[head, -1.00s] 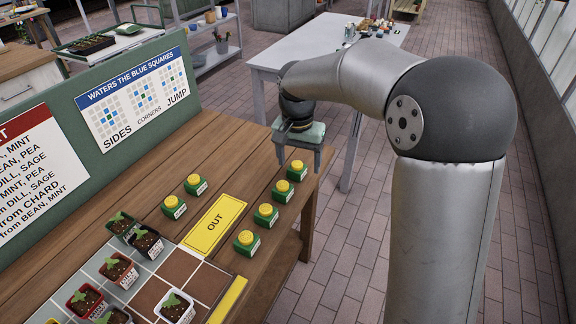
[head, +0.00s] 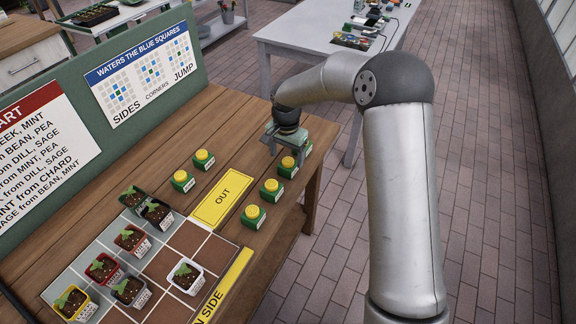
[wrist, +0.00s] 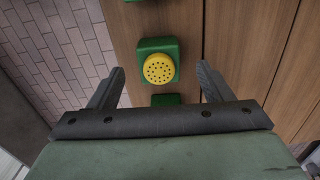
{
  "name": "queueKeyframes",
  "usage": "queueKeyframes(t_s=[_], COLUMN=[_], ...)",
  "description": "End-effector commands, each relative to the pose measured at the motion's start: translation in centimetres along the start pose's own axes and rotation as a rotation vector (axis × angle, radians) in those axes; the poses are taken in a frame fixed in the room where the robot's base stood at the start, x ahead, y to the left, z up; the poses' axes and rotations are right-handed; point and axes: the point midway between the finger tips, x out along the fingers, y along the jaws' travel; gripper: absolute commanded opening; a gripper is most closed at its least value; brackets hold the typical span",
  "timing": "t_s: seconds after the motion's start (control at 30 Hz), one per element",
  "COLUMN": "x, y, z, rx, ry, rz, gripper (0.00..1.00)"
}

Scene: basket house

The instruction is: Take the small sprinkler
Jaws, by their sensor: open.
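Several sprinklers, each a green block with a yellow perforated cap and a white label, stand on the wooden bench. Four are in a row right of the yellow OUT plate, including one nearest (head: 254,217) and one further back (head: 287,168). Two more (head: 203,160) stand left of it. The labels are too small to read, so I cannot tell which is the small one. My gripper (head: 286,150) is open and empty above the far end of the right row. In the wrist view one sprinkler (wrist: 159,68) shows between and beyond the open fingers.
The yellow OUT plate (head: 223,199) lies on the bench beside a tiled grid (head: 174,263) with several potted seedlings. A green board with charts (head: 140,74) stands along the back left. A white table (head: 291,43) with small items is behind. The bench edge is close right of the row.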

Motion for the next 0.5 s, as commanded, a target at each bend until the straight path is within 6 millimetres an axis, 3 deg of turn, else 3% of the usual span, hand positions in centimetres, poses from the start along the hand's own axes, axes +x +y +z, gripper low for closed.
queueKeyframes(t_s=[0.5], x=[5.3], y=[0.1], z=[-0.5], rx=[-0.001], ry=[-0.001], rz=[0.001], gripper=[0.73])
